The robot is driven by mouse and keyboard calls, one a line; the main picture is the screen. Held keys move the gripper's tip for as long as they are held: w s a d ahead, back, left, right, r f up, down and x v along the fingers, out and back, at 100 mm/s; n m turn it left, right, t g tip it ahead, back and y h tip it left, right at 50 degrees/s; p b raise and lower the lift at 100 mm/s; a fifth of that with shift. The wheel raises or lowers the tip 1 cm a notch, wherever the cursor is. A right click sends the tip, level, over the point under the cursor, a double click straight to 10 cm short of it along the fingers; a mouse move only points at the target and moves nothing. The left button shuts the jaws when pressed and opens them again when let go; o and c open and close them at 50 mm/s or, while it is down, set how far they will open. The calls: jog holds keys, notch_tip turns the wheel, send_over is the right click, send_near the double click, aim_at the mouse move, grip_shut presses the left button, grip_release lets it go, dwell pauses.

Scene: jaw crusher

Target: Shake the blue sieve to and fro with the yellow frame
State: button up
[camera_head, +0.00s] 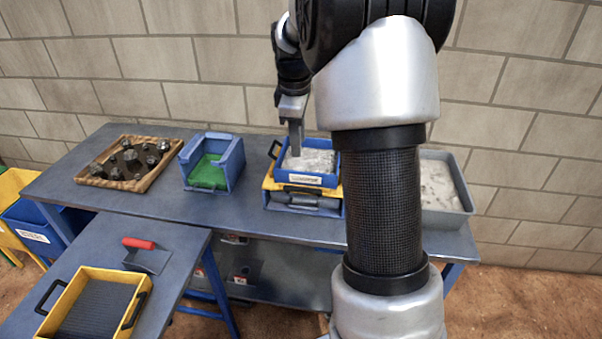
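The blue sieve (318,180) is a square blue box with pale grey crushed material in it and a white label on its front. It sits on the yellow frame (268,184), which shows as a yellow edge beneath it. A dark handle (275,148) sticks out at the sieve's left side. My gripper (295,152) points down at the left part of the sieve, its fingertips low against the pale material in this view. I see it nearly edge-on, so I cannot tell whether it is open, shut or touching the sieve. My arm hides the area right of the sieve.
A blue box with a green floor (207,173) and a wooden tray of dark rocks (153,177) stand left on the table. A grey tray of pale material (462,203) stands right. A yellow-rimmed tray (67,289) and red-handled scoop (147,262) lie on the front bench.

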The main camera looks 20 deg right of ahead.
aim_at(301, 188)
jog(key=w+f, duration=0.1)
jog(key=f, duration=0.4)
jog(key=w+d+f, duration=0.1)
jog(key=f, duration=0.5)
jog(key=w+d+f, duration=0.1)
jog(key=f, duration=0.5)
jog(key=shift+f, duration=0.1)
grip_shut()
